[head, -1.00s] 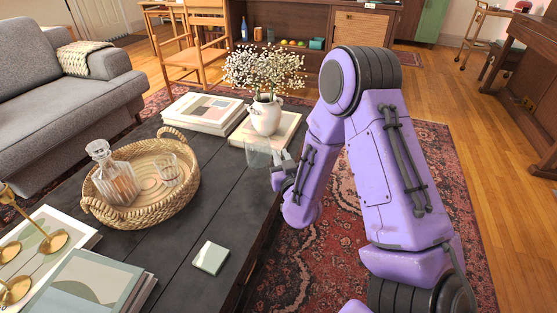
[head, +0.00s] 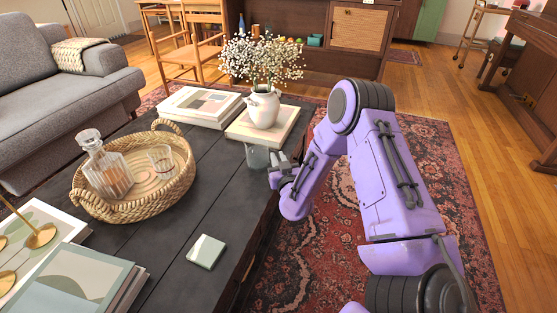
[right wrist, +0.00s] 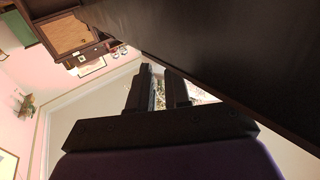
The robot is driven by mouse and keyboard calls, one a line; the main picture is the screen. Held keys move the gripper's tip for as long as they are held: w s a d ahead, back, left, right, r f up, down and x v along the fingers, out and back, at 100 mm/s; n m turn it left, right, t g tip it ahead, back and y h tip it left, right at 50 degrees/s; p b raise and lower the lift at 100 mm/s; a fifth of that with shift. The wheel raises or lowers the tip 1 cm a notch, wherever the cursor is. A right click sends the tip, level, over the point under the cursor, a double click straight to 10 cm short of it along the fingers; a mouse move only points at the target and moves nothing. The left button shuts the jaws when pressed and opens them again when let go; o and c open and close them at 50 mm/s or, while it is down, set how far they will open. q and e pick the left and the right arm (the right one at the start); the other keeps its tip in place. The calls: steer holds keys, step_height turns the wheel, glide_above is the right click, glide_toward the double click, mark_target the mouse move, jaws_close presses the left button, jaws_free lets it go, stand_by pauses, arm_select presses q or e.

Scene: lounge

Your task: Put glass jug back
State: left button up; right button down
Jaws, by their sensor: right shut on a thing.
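A clear glass vessel, apparently the glass jug (head: 256,156), is at the right edge of the dark coffee table, in front of the white vase. My right gripper (head: 274,169) is shut on it from the right. Whether its base touches the table is unclear. In the right wrist view the fingers (right wrist: 158,88) have a glassy patch between them; most of the vessel is hidden there. A round wicker tray (head: 182,187) on the table's left holds a stoppered glass decanter (head: 108,170) and a glass tumbler (head: 160,158). My left gripper is not in view.
A white vase of small flowers (head: 263,110) stands on a book (head: 240,129) just behind the held glass. More books (head: 200,104) lie behind. A pale green coaster (head: 206,252) lies near the front. The dark tabletop (head: 215,185) between tray and right edge is clear.

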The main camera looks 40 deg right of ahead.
steer(key=shift+f, duration=0.15)
steer(key=c, duration=1.1)
jaws_free()
